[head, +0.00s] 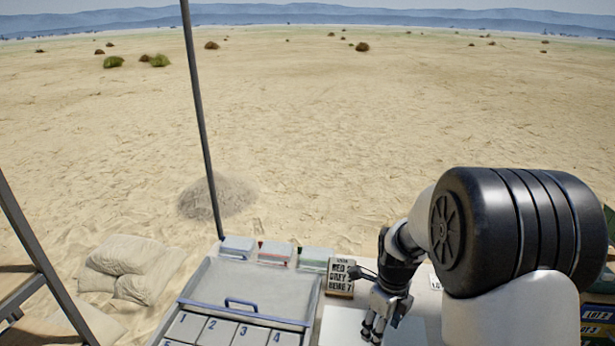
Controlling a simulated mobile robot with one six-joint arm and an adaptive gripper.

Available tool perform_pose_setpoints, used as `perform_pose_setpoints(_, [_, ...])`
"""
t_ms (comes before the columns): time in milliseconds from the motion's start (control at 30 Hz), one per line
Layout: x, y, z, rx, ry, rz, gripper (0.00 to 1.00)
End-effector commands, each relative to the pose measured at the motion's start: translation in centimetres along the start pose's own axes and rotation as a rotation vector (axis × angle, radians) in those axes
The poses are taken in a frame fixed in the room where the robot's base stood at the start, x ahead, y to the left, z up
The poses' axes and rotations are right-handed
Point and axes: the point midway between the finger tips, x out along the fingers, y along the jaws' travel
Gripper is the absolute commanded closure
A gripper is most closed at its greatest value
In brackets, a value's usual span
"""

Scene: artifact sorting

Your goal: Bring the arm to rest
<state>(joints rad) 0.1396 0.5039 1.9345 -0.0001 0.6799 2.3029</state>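My arm rises at the right of the head view, its large black joint in front of much of the table's right side. My gripper (377,328) points down over the table (341,317), at the right of the numbered case. Its fingertips are near the bottom edge of the picture. The fingers look close together, but I cannot tell whether they are open or shut. I see nothing clearly held between them.
A case (247,285) with a blue handle and numbered compartments lies left of my gripper. Three small boxes (275,251) stand behind it. A lettered card block (341,276) is close to my gripper. Lot-labelled crates (598,313) are at right. A pole (200,110) rises behind.

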Motion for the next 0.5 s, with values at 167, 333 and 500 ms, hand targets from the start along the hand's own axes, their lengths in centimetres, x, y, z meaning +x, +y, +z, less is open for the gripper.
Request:
perform_pose_setpoints(167, [-8.0,3.1,-1.1,-0.460,-0.045,-0.076,0.46])
perform_pose_setpoints(333, [-14.2,7.3,-3.7,-0.978,-0.052,-0.167,0.46])
perform_pose_setpoints(500, [-18.4,11.9,-7.1,-1.492,-0.020,-0.272,0.46])
